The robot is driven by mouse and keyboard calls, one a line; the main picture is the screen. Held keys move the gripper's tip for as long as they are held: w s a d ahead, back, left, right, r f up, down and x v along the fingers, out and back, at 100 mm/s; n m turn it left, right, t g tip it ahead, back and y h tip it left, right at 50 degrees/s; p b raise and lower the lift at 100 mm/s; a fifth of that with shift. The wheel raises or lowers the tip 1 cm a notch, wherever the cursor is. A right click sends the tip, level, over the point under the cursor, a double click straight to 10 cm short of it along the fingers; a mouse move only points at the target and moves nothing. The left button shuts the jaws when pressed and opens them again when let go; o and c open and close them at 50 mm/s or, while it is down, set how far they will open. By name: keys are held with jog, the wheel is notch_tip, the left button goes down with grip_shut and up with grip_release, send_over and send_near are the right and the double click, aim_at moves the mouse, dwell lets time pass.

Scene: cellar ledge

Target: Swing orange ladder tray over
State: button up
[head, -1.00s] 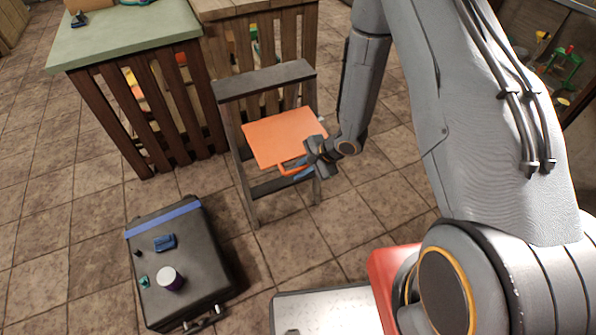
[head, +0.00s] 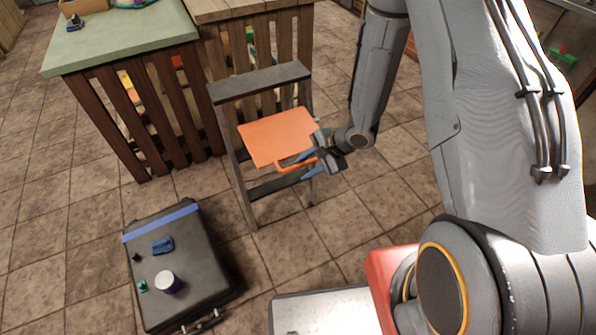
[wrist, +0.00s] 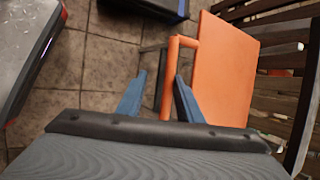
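The orange tray (head: 275,135) sits tilted on the stepladder (head: 262,82), below its dark top step. A bar-shaped orange handle (head: 297,164) sticks out from the tray's near edge. My gripper (wrist: 160,76) is open, with its two blue fingers apart. In the wrist view the handle (wrist: 170,85) shows between the fingers, close to the right one, with a gap to the left one; whether it touches is unclear. The tray's flat face (wrist: 228,70) lies to the right of the fingers in that view. The head view partly hides the fingertips behind my wrist.
A black case (head: 185,260) with a blue strap and small items lies on the floor at the lower left. A green-topped slatted crate (head: 125,45) and a wooden crate (head: 240,10) stand behind the ladder.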

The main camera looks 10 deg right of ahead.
jog(key=shift+v, duration=1.25)
jog(key=shift+d, duration=0.1)
jog(key=shift+d+r+p, duration=0.15)
jog(key=shift+r+p, duration=0.45)
jog(key=shift+p, duration=0.25)
notch_tip(320, 180, up, 7)
jog(key=d+p, duration=0.3)
jog(key=p, duration=0.5)
jog(key=shift+w+p, duration=0.35)
jog(key=shift+w, duration=0.05)
jog(key=shift+r+p, duration=0.1)
jog(key=shift+p, duration=0.25)
